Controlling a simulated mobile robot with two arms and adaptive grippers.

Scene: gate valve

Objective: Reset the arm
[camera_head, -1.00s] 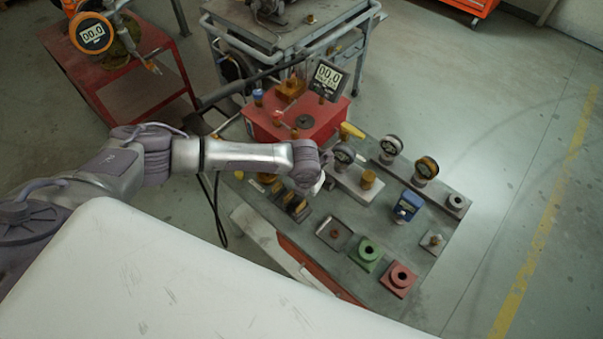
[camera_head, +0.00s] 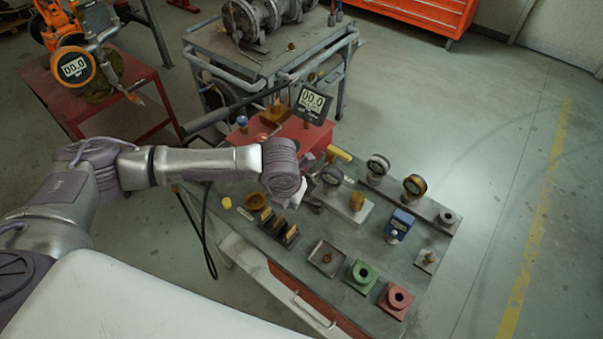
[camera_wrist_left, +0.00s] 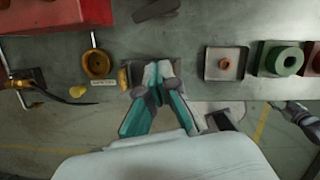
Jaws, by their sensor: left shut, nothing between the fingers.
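My left arm comes in from the left in the head view, and its wrist hangs over the left part of the grey workbench (camera_head: 330,285). My left gripper (camera_wrist_left: 156,73) shows in the left wrist view with its teal fingers closed together and empty. It is above the small rack of brass pieces (camera_wrist_left: 125,79), partly hiding it. In the head view the fingers are mostly hidden behind the wrist, and the rack (camera_head: 279,225) shows just below. I cannot tell from these views whether the fingertips touch the rack.
The bench holds a red box (camera_head: 310,135), pressure gauges (camera_head: 414,186), a blue device (camera_head: 399,225), a square tray (camera_head: 326,257), a green block (camera_head: 361,274) and a red block (camera_head: 396,300). A red table (camera_head: 110,100) stands left. The floor at right is clear.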

